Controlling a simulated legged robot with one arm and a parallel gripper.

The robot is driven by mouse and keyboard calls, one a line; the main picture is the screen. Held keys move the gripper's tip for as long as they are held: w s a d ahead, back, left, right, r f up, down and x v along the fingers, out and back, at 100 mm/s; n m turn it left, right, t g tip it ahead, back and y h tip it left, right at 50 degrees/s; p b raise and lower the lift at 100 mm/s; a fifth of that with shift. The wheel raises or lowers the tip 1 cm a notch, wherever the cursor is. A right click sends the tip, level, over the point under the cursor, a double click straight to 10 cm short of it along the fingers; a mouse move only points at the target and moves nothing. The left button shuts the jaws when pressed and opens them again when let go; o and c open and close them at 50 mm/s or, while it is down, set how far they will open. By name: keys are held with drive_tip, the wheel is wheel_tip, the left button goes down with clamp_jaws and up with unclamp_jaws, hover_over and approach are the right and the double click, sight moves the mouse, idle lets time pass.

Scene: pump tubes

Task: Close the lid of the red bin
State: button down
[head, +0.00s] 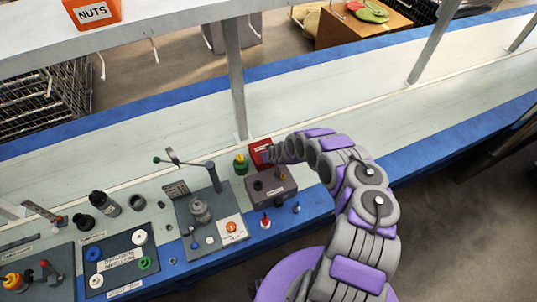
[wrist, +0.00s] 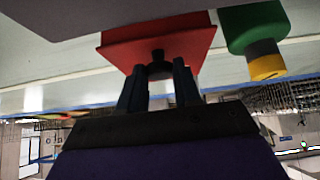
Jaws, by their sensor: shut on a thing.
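The red bin (head: 260,152) is a small red box at the back edge of the grey box on the bench, partly hidden by my gripper (head: 273,152). In the wrist view a flat red panel (wrist: 125,52), seemingly its lid, fills the upper middle. A black knob (wrist: 158,66) sticks out from it. My gripper (wrist: 158,82) has its two dark fingers on either side of the knob, shut on it. How far the lid is open cannot be told from these views.
A grey box (head: 285,188) with dark knobs is just in front of the bin. A green and yellow cylinder (head: 241,164) is close to its left; it also shows in the wrist view (wrist: 254,35). A shelf post (head: 234,80) rises behind. The bench to the right is clear.

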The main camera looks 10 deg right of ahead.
drive_tip(key=c, duration=0.8)
unclamp_jaws()
drive_tip(key=shift+d+f, duration=0.1)
drive_tip(key=shift+s+r, duration=0.15)
drive_tip(key=shift+r, duration=0.2)
drive_tip(key=p+v, duration=1)
drive_tip(key=v, duration=0.6)
drive_tip(key=shift+s+d+r, duration=0.15)
drive_tip(key=shift+s, duration=0.1)
